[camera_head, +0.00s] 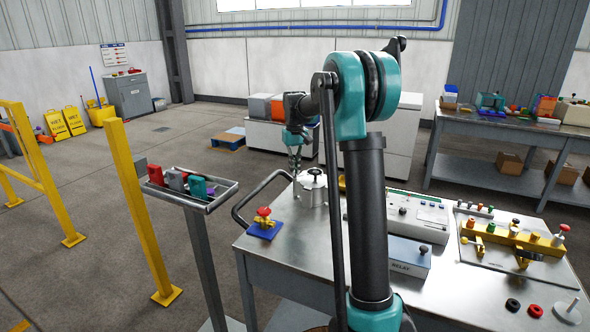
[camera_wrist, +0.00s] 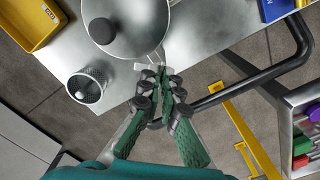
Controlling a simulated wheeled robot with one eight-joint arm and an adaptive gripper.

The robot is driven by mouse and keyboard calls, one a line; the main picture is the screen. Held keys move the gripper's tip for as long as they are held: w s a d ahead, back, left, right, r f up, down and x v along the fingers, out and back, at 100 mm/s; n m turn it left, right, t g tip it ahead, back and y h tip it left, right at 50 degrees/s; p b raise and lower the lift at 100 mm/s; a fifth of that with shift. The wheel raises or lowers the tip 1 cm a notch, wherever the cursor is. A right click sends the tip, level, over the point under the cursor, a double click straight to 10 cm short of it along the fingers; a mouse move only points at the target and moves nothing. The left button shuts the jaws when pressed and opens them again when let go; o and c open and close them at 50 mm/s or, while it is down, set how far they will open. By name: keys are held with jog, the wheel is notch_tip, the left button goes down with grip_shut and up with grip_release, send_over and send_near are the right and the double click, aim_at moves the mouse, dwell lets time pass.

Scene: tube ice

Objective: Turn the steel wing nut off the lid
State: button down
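The steel vessel (camera_head: 312,192) stands at the back left of the bench, its round lid (camera_wrist: 130,38) on top with a black knob (camera_wrist: 103,30). A small pale winged piece, which looks like the wing nut (camera_wrist: 147,66), shows at the lid's edge in the wrist view. My gripper (camera_wrist: 160,73) points at that edge, its green fingers close together at the tips beside the piece. Whether they grip it is hidden. In the head view my gripper (camera_head: 295,166) hangs just left of the vessel; the nut cannot be made out there.
A black rail (camera_head: 262,190) curves off the bench's left edge. A blue block with a red-knobbed valve (camera_head: 264,222) sits in front. A relay box (camera_head: 404,258) stands to the right.

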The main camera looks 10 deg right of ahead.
jog(key=n, duration=0.4)
jog(key=shift+n, duration=2.2)
jog(key=c, duration=1.8)
grip_release()
jog(key=shift+o, duration=0.2)
notch_tip(320, 180, up, 12)
